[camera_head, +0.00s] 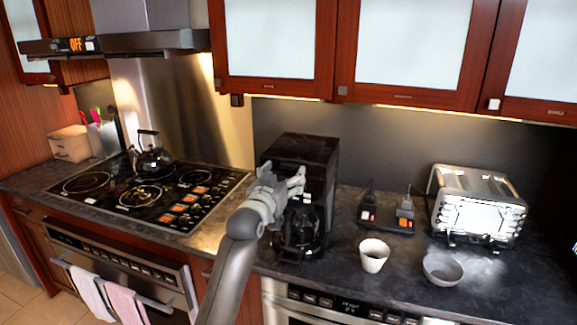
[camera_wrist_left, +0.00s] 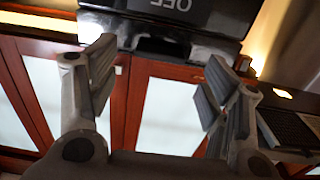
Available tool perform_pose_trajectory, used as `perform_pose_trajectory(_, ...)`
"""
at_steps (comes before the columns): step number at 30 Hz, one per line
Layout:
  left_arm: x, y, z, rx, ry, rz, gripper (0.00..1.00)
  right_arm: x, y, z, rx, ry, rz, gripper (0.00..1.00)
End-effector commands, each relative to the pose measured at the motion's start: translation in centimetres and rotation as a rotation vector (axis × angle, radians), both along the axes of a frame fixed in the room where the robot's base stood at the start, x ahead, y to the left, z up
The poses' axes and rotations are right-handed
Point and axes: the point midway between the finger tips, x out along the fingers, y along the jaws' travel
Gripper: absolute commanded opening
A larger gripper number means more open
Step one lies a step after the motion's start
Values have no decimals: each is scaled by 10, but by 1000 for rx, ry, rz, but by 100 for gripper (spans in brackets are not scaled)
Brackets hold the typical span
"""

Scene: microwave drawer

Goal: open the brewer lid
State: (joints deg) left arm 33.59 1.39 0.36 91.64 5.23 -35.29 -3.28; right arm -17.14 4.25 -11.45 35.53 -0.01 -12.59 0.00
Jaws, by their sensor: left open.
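The black brewer (camera_head: 318,157) stands on the dark counter in the middle of the head view, with a dark glass carafe (camera_head: 301,228) low at its front. The brewer's top looks closed. My left gripper (camera_head: 294,182) is open and empty in front of the brewer's upper front, covering part of it. In the wrist view, which looks upside down, the open fingers (camera_wrist_left: 163,90) spread below a black body (camera_wrist_left: 185,18) with display letters, likely the brewer. I cannot tell whether a finger touches it. My right gripper is not in view.
A cooktop with a kettle (camera_head: 152,152) lies to the left. Wall cabinets (camera_head: 424,95) hang above the counter.

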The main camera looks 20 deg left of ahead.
Motion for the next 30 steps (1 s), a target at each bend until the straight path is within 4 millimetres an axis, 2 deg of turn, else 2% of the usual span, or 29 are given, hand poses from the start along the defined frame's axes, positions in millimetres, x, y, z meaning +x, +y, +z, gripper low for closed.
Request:
perform_pose_trajectory(3, 14, -1, 2, 0, 1, 0, 71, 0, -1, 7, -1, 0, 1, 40)
perform_pose_trajectory(9, 31, -1, 1, 0, 2, -1, 71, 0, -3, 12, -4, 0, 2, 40)
perform_pose_trajectory(23, 39, -2, 0, 0, 0, 0, 71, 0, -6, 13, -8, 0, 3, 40)
perform_pose_trajectory(26, 39, -2, 0, 0, 0, 0, 62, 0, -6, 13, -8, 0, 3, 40)
perform_pose_trajectory(30, 39, -2, 0, 0, 0, 0, 44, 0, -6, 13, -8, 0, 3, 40)
